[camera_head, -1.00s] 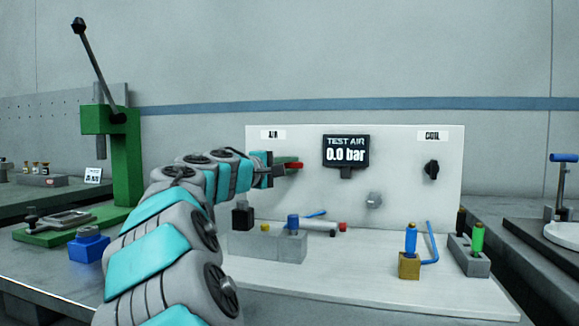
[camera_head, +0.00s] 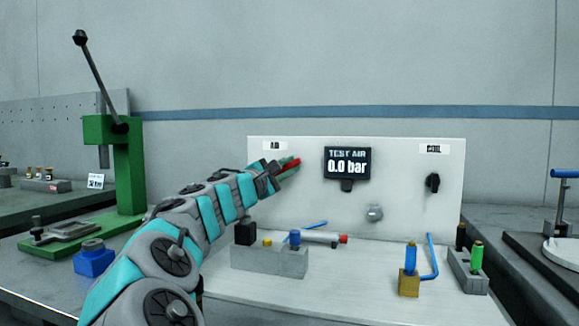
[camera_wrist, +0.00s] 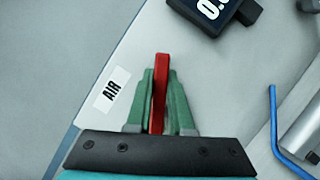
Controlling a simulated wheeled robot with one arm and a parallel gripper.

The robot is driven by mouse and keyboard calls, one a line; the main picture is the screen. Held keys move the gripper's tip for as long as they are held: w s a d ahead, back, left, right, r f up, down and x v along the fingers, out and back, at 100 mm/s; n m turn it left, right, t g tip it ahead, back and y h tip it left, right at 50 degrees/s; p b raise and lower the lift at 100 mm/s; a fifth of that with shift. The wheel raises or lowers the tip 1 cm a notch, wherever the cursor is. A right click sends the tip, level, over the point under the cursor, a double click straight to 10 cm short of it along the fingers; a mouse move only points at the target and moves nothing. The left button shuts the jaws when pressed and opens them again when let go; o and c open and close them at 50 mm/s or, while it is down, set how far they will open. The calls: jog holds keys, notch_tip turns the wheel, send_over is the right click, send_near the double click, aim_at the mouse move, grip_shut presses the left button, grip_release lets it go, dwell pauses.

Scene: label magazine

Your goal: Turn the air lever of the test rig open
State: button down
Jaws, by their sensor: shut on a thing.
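The red air lever (camera_wrist: 159,85) is between the green fingers of my gripper (camera_wrist: 160,95) in the wrist view, and the gripper is shut on it. In the head view the red lever (camera_head: 291,169) shows at the tip of my gripper (camera_head: 284,164), pointing up and to the right. The AIR label (camera_wrist: 112,90) is on the white panel beside it; it also shows in the head view (camera_head: 275,146). The test rig's panel (camera_head: 405,195) carries a black display (camera_head: 347,162) reading TEST AIR 0.0 bar. The lever's pivot is hidden by my gripper.
A black knob (camera_head: 433,182) is under a right-hand label, and a grey knob (camera_head: 374,212) is lower on the panel. A grey block (camera_head: 268,260) and a brass block with a blue top (camera_head: 409,283) stand on the white base. A green press (camera_head: 130,165) stands left.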

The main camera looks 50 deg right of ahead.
dwell(0.4)
jog(key=c, duration=0.8)
grip_release()
jog(key=shift+a, duration=0.1)
jog(key=v, duration=0.7)
jog(key=shift+a+b, duration=0.3)
jog(key=shift+b, duration=0.05)
jog(key=shift+f, duration=0.1)
